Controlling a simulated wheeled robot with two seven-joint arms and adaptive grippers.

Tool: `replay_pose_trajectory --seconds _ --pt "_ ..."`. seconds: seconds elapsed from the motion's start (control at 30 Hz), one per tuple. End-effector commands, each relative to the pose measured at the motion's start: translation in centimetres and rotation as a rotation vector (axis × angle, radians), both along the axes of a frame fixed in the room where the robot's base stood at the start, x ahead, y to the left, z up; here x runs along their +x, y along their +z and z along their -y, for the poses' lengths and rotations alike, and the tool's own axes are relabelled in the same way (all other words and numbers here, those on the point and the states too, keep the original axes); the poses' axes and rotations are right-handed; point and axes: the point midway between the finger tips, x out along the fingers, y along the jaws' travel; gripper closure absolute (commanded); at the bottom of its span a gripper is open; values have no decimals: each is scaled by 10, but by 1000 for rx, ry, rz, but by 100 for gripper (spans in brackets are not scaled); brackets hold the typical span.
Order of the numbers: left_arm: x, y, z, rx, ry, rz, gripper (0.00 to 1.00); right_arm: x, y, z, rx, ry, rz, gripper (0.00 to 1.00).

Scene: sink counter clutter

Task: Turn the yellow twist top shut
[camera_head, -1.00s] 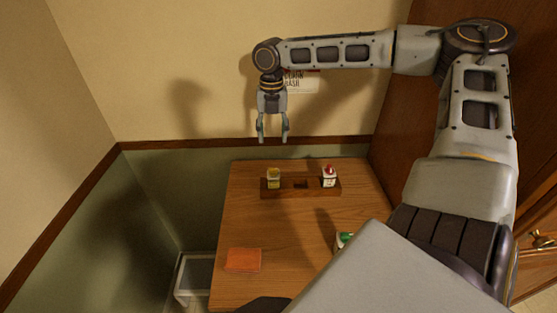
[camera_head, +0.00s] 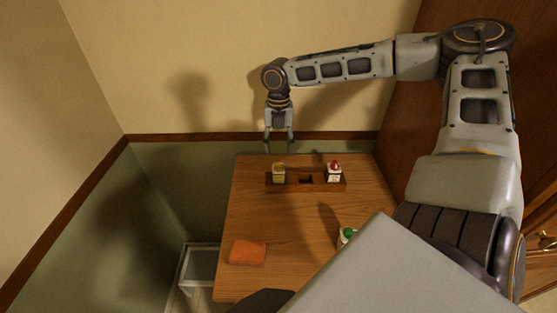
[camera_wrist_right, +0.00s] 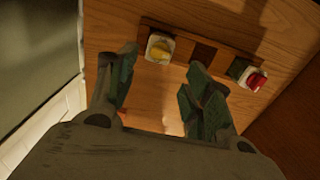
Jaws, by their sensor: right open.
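The yellow twist top (camera_head: 278,166) sits on a small whitish container standing upright in a wooden rack (camera_head: 305,181) on the table. In the right wrist view the yellow top (camera_wrist_right: 160,48) shows just beyond the gap between my fingers. My right gripper (camera_head: 279,150) points down, open and empty, above and slightly behind the yellow top in the head view. Its two dark fingers (camera_wrist_right: 161,64) are spread apart and do not visibly touch the container. Whether the top is loose or tight cannot be told. My left gripper is not seen.
A container with a red top (camera_head: 333,165) stands at the rack's right end; an empty slot lies between. A green-topped container (camera_head: 348,234) is partly hidden by my arm. An orange cloth-like item (camera_head: 247,252) lies front left. The wooden table (camera_head: 275,220) is clear mid-left.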

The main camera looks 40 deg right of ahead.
Motion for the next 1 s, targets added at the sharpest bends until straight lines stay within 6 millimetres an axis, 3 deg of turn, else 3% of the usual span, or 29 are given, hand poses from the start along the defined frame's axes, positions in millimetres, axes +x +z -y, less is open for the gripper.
replay_pose_trajectory --seconds 0.6,1.0 --pt "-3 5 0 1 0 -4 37 0 -62 0 -2 1 -1 49" --pt "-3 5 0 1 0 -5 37 0 -75 0 -1 1 1 49"
